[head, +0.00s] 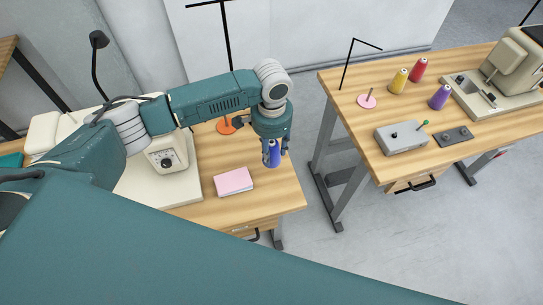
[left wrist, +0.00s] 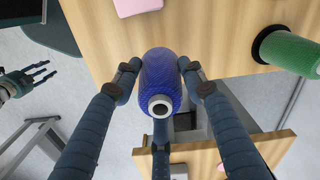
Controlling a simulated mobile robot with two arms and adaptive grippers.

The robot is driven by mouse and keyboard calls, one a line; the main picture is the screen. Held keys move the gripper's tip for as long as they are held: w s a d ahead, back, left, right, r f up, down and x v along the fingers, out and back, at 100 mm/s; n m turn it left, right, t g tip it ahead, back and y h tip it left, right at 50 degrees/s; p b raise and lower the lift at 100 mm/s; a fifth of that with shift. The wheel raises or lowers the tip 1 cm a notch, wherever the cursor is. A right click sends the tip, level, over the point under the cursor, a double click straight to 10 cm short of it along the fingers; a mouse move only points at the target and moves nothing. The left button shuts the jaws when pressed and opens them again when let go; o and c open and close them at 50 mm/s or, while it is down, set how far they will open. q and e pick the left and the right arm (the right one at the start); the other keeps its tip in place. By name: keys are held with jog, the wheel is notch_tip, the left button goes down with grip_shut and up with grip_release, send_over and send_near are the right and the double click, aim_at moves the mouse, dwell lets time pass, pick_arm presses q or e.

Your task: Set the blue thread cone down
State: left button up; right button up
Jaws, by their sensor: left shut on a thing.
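The blue thread cone (head: 272,156) is held by my left gripper (head: 273,150) over the right part of the left wooden table (head: 280,195). In the left wrist view the blue cone (left wrist: 160,75) sits between the two fingers of my left gripper (left wrist: 160,85), with its pale hollow end toward the camera. The fingers touch its sides. I cannot tell how far its base is from the tabletop. My right gripper (left wrist: 27,80) shows at the left edge of the left wrist view, with its fingers spread and empty.
A green cone (left wrist: 288,50) shows in the left wrist view. The right table (head: 350,125) holds a pink stand (head: 367,100), yellow (head: 398,82), red (head: 418,70) and purple (head: 440,97) cones.

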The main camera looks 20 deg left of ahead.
aim_at(271, 159)
pick_arm(q)
jog(key=shift+f, duration=0.3)
notch_tip(271, 159, down, 4)
jog(key=shift+r+p, duration=0.25)
jog(key=shift+p, duration=0.05)
jog(key=shift+f, duration=0.35)
pick_arm(e)
jog(key=shift+w+r, duration=0.2)
jog(key=shift+w, duration=0.3)
jog(key=shift+w+r, duration=0.15)
jog(key=shift+w, duration=0.35)
pick_arm(q)
jog(key=shift+f, duration=0.1)
pick_arm(e)
jog(key=shift+s, duration=0.1)
pick_arm(q)
jog(key=o, duration=1.3)
jog(key=shift+c, duration=0.2)
pick_arm(e)
jog(key=shift+s, duration=0.4)
